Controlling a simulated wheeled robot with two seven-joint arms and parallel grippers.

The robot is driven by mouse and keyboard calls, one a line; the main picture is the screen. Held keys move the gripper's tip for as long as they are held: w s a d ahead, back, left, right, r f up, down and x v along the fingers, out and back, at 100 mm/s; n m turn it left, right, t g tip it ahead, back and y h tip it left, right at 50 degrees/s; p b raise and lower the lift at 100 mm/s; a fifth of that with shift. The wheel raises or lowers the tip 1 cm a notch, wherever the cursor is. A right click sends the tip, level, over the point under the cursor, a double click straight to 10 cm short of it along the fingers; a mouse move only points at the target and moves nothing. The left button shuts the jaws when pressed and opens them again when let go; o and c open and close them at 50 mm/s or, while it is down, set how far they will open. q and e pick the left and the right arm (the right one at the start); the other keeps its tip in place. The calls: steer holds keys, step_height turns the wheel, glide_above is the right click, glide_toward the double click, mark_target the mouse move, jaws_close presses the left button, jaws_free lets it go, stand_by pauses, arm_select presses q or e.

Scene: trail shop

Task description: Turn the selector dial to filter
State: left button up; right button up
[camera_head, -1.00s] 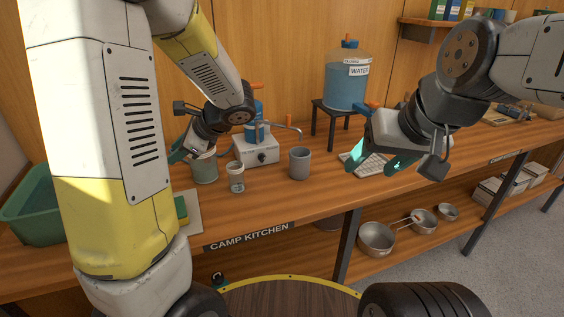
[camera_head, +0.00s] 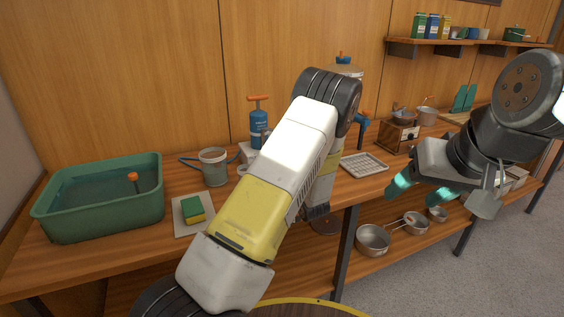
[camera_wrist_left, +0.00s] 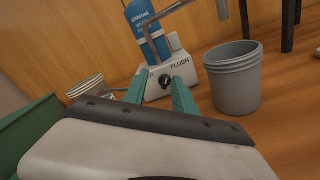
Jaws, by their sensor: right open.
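In the left wrist view the dark selector dial (camera_wrist_left: 165,82) sits on the front of a white box (camera_wrist_left: 182,66) marked FLUSH on its right side. Other markings are hidden or too small, and I cannot tell where the dial points. A blue cylinder (camera_wrist_left: 147,25) stands on the box. My left gripper (camera_wrist_left: 159,76) is open, its teal fingers apart with the dial seen between their tips; contact cannot be told. In the head view my left arm covers the dial and left gripper; the blue pump (camera_head: 259,128) shows behind it. My right gripper (camera_head: 420,191) is open and empty at the counter's front.
A grey cup (camera_wrist_left: 233,82) stands right of the box in the left wrist view. A green basin (camera_head: 100,205), a sponge (camera_head: 193,209) and a grey pot (camera_head: 214,167) stand on the left counter.

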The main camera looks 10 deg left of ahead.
arm_select(q)
step_height(320, 180, down, 4)
steer(key=shift+a+f, duration=0.1)
steer(key=x, duration=0.7)
steer(key=shift+w+a+r, duration=0.15)
steer(key=shift+w+r, duration=0.1)
steer(key=shift+r, duration=0.05)
jaws_close()
